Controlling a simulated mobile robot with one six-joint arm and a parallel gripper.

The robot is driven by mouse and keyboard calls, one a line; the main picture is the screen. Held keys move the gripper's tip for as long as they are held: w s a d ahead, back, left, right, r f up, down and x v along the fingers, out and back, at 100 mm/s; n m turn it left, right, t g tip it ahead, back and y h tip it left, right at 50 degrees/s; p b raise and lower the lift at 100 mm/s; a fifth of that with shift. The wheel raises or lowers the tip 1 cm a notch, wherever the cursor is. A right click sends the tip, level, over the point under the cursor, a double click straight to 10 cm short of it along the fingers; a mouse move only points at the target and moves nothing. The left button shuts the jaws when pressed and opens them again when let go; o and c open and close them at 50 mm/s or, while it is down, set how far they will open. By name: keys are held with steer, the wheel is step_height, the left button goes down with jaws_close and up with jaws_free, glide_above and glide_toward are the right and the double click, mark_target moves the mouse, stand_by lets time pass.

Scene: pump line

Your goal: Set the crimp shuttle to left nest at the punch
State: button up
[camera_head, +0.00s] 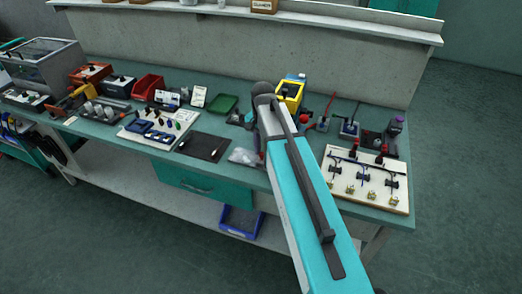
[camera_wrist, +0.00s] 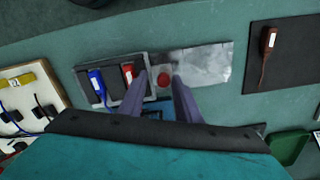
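In the wrist view, a dark fixture holds a blue-handled piece (camera_wrist: 97,84) and a red-handled piece (camera_wrist: 128,74) side by side. Right of them is a grey plate with a round red button (camera_wrist: 163,80). I cannot tell for sure which part is the crimp shuttle, or its nest position. My gripper (camera_wrist: 163,76) is open, its two fingers apart over the plate with the red button between them in the picture. Nothing shows held. In the head view my arm hides most of this spot.
A clear bag (camera_wrist: 208,66) lies right of the plate. A dark mat (camera_head: 203,146) and a green tray (camera_head: 223,104) lie on the bench. A yellow bin (camera_head: 290,92) stands behind my arm. A cream board with cables (camera_head: 368,182) is at right.

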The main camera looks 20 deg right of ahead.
steer(key=shift+r, duration=0.1)
stand_by(0.3)
steer(key=shift+a+r, duration=0.1)
steer(key=shift+r, duration=0.25)
step_height(320, 180, up, 13)
steer(key=b, duration=0.2)
stand_by(0.6)
steer(key=shift+f, duration=0.1)
stand_by(0.4)
